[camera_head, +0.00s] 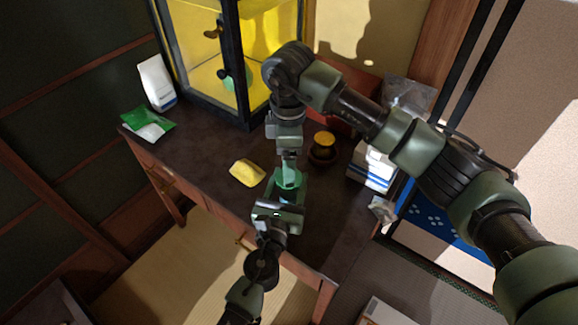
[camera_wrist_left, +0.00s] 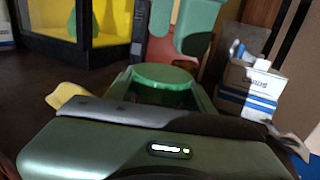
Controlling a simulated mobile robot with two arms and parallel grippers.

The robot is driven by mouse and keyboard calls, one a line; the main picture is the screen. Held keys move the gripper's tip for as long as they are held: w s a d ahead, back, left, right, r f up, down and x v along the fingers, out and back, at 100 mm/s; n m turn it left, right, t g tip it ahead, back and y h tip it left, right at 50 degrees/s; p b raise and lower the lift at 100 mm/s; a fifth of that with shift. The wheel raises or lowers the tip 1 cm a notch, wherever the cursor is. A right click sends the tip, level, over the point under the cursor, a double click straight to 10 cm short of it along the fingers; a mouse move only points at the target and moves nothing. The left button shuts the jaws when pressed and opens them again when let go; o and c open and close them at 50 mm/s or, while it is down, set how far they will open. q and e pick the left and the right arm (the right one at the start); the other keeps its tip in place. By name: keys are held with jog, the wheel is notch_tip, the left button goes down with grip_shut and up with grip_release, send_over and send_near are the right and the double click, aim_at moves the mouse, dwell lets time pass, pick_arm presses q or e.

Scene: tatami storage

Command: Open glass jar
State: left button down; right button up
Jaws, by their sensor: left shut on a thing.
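The glass jar with a green lid (camera_wrist_left: 164,76) stands between the fingers of my left gripper in the left wrist view. It also shows on the dark desk in the head view (camera_head: 288,178). My left gripper (camera_head: 287,190) comes in low from the front and is shut on the jar's body, which is mostly hidden. The lid is on the jar. My right gripper (camera_head: 288,158) points down right above the lid. Its green fingers show above and behind the lid in the left wrist view; whether they are open or shut is unclear.
A yellow sponge-like block (camera_head: 247,172) lies left of the jar. A yellow-topped pot (camera_head: 323,146) and white-and-blue boxes (camera_head: 371,167) stand to the right. A black-framed glass cabinet (camera_head: 242,100) stands behind. A green-and-white packet (camera_head: 148,124) and white bag (camera_head: 157,82) are far left.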

notch_tip(320, 180, up, 3)
jog(key=m, duration=0.2)
jog(key=shift+f+m, duration=0.15)
jog(key=shift+m, duration=0.25)
jog(key=shift+f, duration=3.85)
jog(key=c, duration=1.5)
jog(key=shift+o, duration=0.2)
jog(key=shift+n, duration=1.6)
jog(key=o, duration=1.5)
jog(key=shift+o, duration=0.2)
jog(key=shift+r, duration=0.1)
